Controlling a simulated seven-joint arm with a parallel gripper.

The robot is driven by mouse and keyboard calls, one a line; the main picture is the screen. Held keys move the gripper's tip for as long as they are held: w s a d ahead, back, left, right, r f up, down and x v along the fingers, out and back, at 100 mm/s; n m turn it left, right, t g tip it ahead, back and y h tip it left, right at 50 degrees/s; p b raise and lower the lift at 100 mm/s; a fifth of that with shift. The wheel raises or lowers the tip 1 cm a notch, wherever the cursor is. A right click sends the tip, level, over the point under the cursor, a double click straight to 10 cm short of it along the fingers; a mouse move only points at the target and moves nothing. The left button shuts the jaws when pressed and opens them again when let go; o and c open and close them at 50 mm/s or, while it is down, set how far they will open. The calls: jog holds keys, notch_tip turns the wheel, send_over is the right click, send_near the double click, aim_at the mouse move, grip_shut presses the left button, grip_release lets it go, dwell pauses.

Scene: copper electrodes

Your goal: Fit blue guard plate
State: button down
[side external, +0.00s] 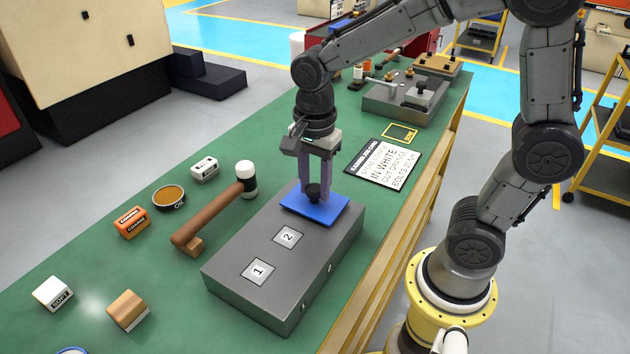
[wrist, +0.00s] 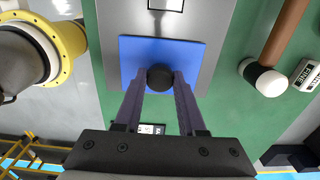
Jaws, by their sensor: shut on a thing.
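The blue guard plate (side external: 325,208) is a thin square with a black knob (side external: 313,192) in its middle. It lies flat at, or just above, the far end of the grey block (side external: 240,285); I cannot tell if it touches. My gripper (side external: 314,190) points down and is shut on the knob. In the wrist view, the fingers (wrist: 160,82) are on both sides of the knob, with the blue plate (wrist: 135,55) beyond. Squares marked 1 (side external: 258,271) and 2 (side external: 288,237) show on the block; whatever is under the plate is hidden.
A mallet (side external: 215,212) with a white-tipped head lies left of the block. Small labelled blocks, orange (side external: 132,222) and white (side external: 204,168), and a round tin (side external: 169,196) are further left. A printed card (side external: 384,164) and a grey fixture (side external: 400,100) are behind on the green bench.

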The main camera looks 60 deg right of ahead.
jog(key=shift+f, duration=0.45)
dwell(0.4)
jog(key=shift+c, duration=2.1)
grip_release()
jog(key=shift+r, duration=0.1)
jog(key=shift+r, duration=2.5)
